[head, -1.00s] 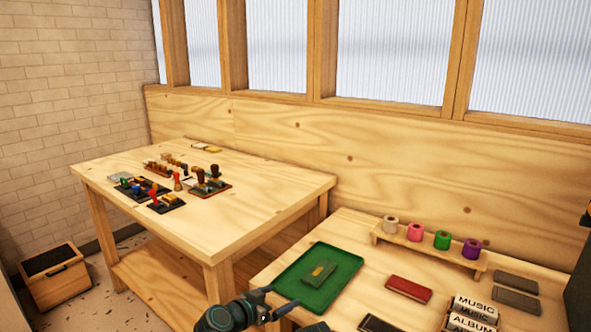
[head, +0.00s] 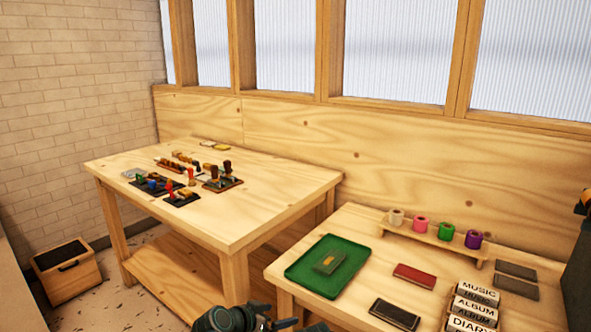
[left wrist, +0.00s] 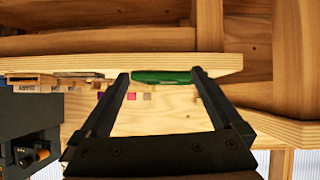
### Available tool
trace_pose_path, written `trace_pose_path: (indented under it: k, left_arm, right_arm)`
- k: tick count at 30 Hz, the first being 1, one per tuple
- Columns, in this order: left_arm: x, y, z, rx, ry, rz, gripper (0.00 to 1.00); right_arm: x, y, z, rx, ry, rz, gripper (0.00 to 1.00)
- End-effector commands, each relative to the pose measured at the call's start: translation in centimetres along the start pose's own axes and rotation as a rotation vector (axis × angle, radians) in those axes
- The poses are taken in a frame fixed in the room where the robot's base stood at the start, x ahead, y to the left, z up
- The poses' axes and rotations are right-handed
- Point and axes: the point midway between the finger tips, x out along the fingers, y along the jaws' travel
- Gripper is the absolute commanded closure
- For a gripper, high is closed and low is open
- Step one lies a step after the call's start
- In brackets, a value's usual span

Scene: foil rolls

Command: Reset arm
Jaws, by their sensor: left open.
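My left gripper (head: 287,322) is at the bottom edge of the head view, in front of the near table (head: 350,226); only part of it shows. In the left wrist view its two black fingers (left wrist: 161,73) are spread wide with nothing between them. The green tray (head: 303,276) lies on the near table beyond and apart from the gripper, with a small green and gold block (head: 329,262) on it. The tray's edge (left wrist: 160,78) shows beyond the fingertips in the left wrist view. My right gripper is in neither view.
A rack (head: 388,230) with beige, pink, green and purple rolls stands at the back of the near table. A red pad (head: 415,276), dark pads (head: 395,314) and a stack of label blocks (head: 478,289) lie there too. The far table (head: 262,203) holds stamps; a crate (head: 68,271) is on the floor.

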Motion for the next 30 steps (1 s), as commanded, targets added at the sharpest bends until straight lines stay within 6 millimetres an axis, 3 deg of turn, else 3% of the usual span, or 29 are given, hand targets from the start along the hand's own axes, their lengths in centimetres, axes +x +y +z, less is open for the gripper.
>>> trace_pose_path:
  k: [11, 17, 22, 24, 30]
  left_arm:
    - [-1.8, -0.5, 8.8, -0.203, -0.409, -0.054, 0.00]
    - [-5.2, -1.9, 14.1, -0.374, -0.677, -0.213, 0.00]
    - [-9.3, -3.4, 17.7, -0.528, -0.875, -0.426, 0.00]
    - [-10.1, -2.1, 15.5, -0.500, -0.880, -0.405, 0.00]
    - [-11.6, 0.8, 11.9, -0.435, -0.914, -0.382, 0.00]
  right_arm:
    - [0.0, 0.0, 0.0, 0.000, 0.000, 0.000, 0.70]
    - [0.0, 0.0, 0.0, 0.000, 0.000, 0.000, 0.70]
    - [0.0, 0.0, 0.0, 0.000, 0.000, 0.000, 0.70]
    - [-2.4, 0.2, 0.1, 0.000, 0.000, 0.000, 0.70]
    - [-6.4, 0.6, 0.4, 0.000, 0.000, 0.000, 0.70]
